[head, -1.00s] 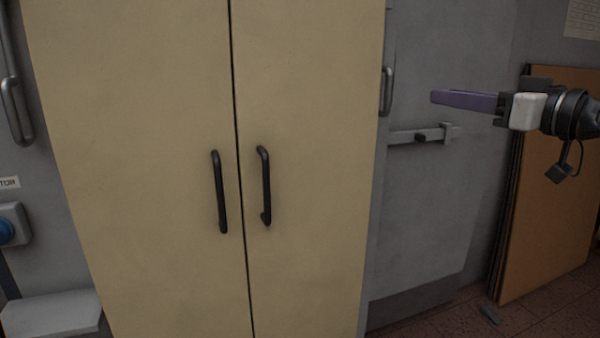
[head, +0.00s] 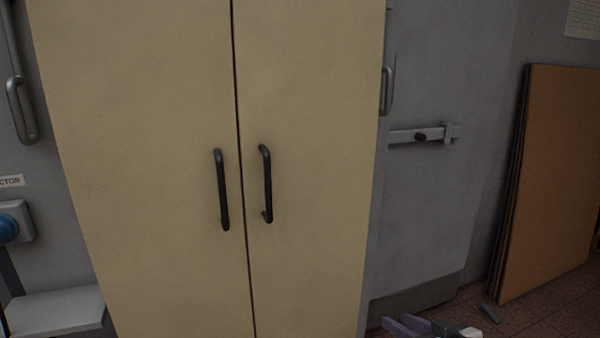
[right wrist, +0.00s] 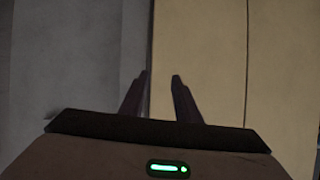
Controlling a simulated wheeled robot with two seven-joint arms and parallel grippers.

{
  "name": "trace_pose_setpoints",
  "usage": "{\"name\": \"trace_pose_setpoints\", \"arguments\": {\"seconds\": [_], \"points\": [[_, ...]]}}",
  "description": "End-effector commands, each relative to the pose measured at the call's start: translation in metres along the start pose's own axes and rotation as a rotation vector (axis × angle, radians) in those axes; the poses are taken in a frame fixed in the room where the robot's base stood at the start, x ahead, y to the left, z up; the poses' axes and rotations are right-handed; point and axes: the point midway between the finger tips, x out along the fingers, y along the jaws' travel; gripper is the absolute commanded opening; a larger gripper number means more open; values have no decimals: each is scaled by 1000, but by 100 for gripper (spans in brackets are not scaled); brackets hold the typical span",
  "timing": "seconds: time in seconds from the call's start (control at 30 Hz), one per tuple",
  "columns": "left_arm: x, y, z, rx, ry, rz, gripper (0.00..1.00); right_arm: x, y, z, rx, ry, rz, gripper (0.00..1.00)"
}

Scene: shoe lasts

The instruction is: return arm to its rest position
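My right gripper (head: 396,322) shows low in the head view, at the bottom edge right of the cream cabinet. Its purple fingers point left, and the rest of the arm is cut off by the frame. In the right wrist view the two fingers of the right gripper (right wrist: 160,76) stand apart with nothing between them, so it is open and empty. The cabinet front shows beyond them. My left gripper is in neither view.
A tall cream cabinet (head: 310,90) with two closed doors and black handles (head: 221,190) fills the middle. A grey door with a bar latch (head: 420,135) is to its right. Brown boards (head: 550,180) lean on the right wall. A white ledge (head: 55,313) is low at left.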

Motion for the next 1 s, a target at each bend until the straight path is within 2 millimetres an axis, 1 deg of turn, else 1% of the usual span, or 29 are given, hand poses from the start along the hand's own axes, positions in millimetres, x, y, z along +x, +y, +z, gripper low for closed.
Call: {"name": "trace_pose_setpoints", "arguments": {"seconds": [0.03,0.07,0.1,0.13,0.17,0.2,0.27,0.3,0.4,0.5,0.6,0.7,1.0], "points": [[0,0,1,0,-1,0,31,-4,-12,44,12,-44,7,30],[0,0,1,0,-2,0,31,-8,-18,66,14,-64,14,30],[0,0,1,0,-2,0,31,-14,-26,95,19,-91,22,30],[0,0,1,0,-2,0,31,-20,-33,116,22,-110,28,30],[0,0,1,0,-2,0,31,-27,-40,137,24,-130,33,30],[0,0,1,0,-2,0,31,-37,-50,165,27,-157,40,30],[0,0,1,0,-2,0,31,-56,-65,202,32,-194,50,30],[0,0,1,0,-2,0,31,-68,-75,224,33,-216,56,30],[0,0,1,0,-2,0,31,-99,-96,267,37,-263,67,30],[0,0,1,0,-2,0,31,-124,-112,294,36,-296,73,30],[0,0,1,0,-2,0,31,-138,-122,308,37,-314,77,30],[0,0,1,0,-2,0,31,-144,-125,313,35,-321,78,30],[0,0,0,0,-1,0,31,-144,-125,314,35,-322,78,30]]}}
